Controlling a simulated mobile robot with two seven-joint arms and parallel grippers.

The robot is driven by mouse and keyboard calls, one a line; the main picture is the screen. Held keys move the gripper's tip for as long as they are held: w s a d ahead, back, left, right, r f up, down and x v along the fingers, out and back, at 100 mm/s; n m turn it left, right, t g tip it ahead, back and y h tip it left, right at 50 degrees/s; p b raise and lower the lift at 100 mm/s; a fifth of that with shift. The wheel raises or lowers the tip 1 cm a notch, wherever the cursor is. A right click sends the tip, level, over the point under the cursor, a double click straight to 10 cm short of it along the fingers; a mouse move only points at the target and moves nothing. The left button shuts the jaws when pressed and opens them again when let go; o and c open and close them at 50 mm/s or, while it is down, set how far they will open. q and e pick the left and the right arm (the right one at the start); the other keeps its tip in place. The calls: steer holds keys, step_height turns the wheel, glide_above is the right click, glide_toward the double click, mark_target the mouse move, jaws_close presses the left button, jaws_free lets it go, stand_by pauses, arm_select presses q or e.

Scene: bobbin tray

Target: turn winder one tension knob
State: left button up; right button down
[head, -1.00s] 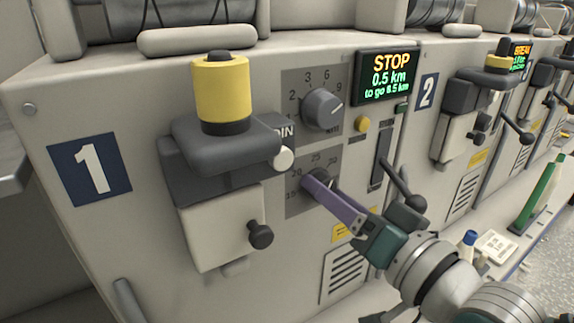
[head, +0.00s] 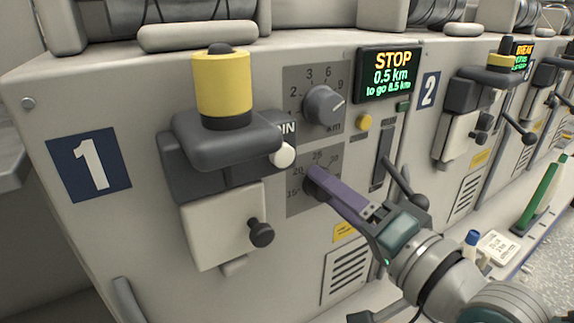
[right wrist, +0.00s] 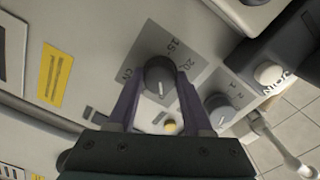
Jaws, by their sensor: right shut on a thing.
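Winder one is the pale machine with the blue "1" plate (head: 89,167). Its tension knob (right wrist: 159,74) is the dark round lower knob, on a grey dial plate marked 15, 20, 25. In the right wrist view it sits between both purple fingers, its white pointer line visible. My right gripper (head: 319,184) is shut on this knob, its fingers hiding most of it in the head view. The upper knob (head: 323,106), on a scale marked 2, 3, 6, 9, is apart from the gripper. My left gripper is out of view.
A yellow bobbin (head: 222,85) on a dark arm juts out left of the dials. A STOP display (head: 389,75), yellow button (head: 364,122) and dark lever (head: 404,184) are close by. Winder two's "2" plate (head: 427,91) is to the right.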

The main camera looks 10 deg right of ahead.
steer(key=shift+c, duration=1.6)
jaws_free()
steer(key=p+v, duration=0.2)
steer(key=v, duration=0.8)
